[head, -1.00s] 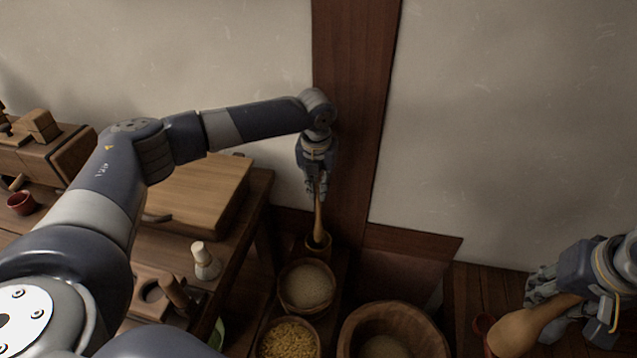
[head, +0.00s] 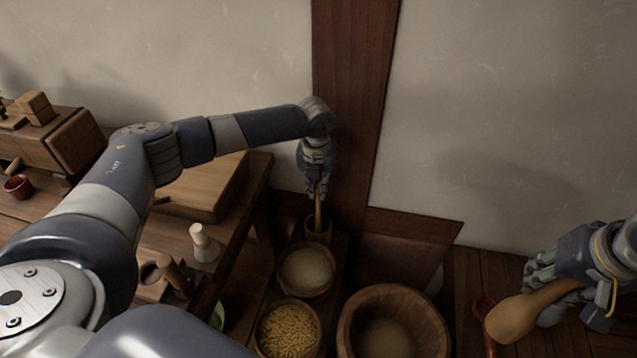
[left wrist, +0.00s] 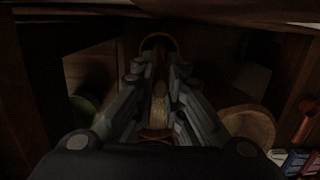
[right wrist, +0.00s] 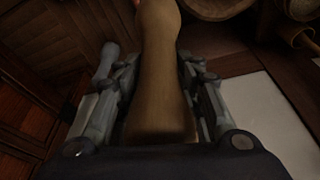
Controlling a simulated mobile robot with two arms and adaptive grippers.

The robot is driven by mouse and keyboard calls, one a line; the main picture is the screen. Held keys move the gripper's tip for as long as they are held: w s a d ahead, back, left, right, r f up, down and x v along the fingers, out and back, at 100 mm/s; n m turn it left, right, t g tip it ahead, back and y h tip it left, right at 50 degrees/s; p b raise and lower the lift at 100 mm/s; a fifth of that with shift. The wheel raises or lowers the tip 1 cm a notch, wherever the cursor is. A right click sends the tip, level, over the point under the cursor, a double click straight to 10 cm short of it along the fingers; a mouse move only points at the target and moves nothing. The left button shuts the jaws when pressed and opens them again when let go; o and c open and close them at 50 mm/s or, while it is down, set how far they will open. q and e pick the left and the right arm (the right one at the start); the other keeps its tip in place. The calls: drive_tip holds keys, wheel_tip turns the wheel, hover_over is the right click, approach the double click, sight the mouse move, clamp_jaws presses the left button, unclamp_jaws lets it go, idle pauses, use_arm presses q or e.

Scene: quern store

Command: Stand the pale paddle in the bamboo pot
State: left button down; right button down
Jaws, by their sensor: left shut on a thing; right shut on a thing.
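The pale paddle (head: 318,213) is upright, its lower part inside the bamboo pot (head: 318,236) by the dark post. The pot's wall hides its lower end, so I cannot tell whether it touches the bottom. My left gripper (head: 317,194) is shut on the paddle just above the pot's mouth. In the dim left wrist view the paddle (left wrist: 159,75) runs between the fingers toward the pot's rim (left wrist: 158,36). My right gripper (head: 556,303) is shut on a wooden scoop (head: 515,318), off to the right; the scoop (right wrist: 161,70) fills the right wrist view.
In front of the pot stand a bowl of pale meal (head: 307,268), a bowl of yellow grain (head: 288,330) and a large wooden tub (head: 430,325). A red-rimmed object (head: 486,310) lies by the scoop.

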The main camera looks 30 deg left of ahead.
drive_tip(key=shift+r, duration=0.1)
use_arm(q)
drive_tip(key=c, duration=1.6)
unclamp_jaws()
drive_tip(key=shift+r, duration=0.1)
drive_tip(key=r, duration=0.4)
drive_tip(key=s+r, duration=0.1)
drive_tip(key=r, duration=0.6)
drive_tip(key=shift+s+d+r, duration=0.15)
drive_tip(key=shift+d+r, duration=0.05)
drive_tip(key=shift+r, duration=0.1)
drive_tip(key=shift+s+f, duration=0.1)
